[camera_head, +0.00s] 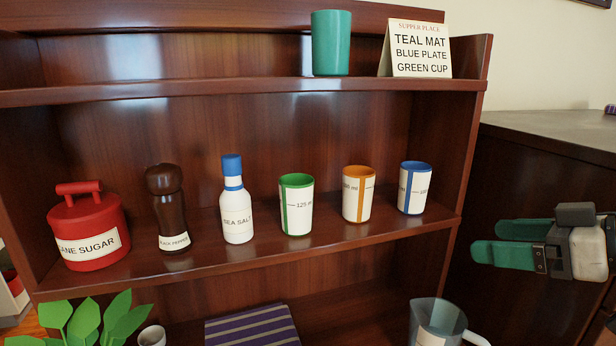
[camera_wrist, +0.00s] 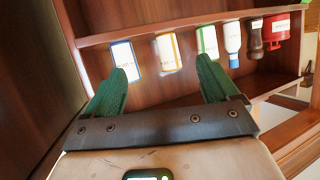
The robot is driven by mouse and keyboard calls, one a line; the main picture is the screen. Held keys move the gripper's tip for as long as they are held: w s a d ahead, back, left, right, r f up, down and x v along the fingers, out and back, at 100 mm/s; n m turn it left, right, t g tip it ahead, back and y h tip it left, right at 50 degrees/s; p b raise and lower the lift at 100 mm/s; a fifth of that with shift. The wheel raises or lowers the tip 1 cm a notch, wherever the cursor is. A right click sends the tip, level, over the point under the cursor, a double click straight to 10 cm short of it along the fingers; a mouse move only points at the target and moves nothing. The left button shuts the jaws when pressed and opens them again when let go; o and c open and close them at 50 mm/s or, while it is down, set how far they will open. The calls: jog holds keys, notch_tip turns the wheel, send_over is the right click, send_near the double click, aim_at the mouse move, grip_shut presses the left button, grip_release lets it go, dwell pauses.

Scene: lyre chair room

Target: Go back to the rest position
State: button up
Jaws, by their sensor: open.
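My gripper (camera_head: 500,242) is at the right of the head view, in front of the dark cabinet and to the right of the wooden shelf unit (camera_head: 260,262). Its two green fingers are apart, with nothing between them. In the wrist view, my gripper (camera_wrist: 162,92) also shows open and empty. It points toward the shelf holding the cups, with clear space between the fingertips and the cups.
The middle shelf holds a red sugar pot (camera_head: 88,222), pepper mill (camera_head: 170,205), salt bottle (camera_head: 236,205) and three striped cups (camera_head: 297,210). A green cup (camera_head: 331,45) and sign (camera_head: 420,50) stand above. A glass jug (camera_head: 437,322) and plant (camera_head: 85,320) are low in front.

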jog(key=s+a+f+m+g+h, duration=0.1)
jog(key=s+a+f+m+h, duration=0.15)
jog(key=f, duration=1.05)
jog(key=s+a+f+m+g+h, duration=0.15)
jog(key=s+f+m, duration=0.25)
jog(key=f, duration=1)
jog(key=s+d+f+g+h, duration=0.2)
jog(key=s+f+g, duration=0.1)
jog(key=s+f, duration=0.5)
jog(key=s+d+f+m+g+h, duration=0.1)
jog(key=s+d+f+g+h, duration=0.1)
jog(key=s+f, duration=0.7)
jog(key=s+g, duration=0.1)
jog(key=s, duration=0.5)
jog(key=shift+s+d+g+h, duration=0.15)
jog(key=shift+g+h, duration=0.2)
jog(key=shift+h, duration=0.05)
jog(key=shift+f, duration=0.1)
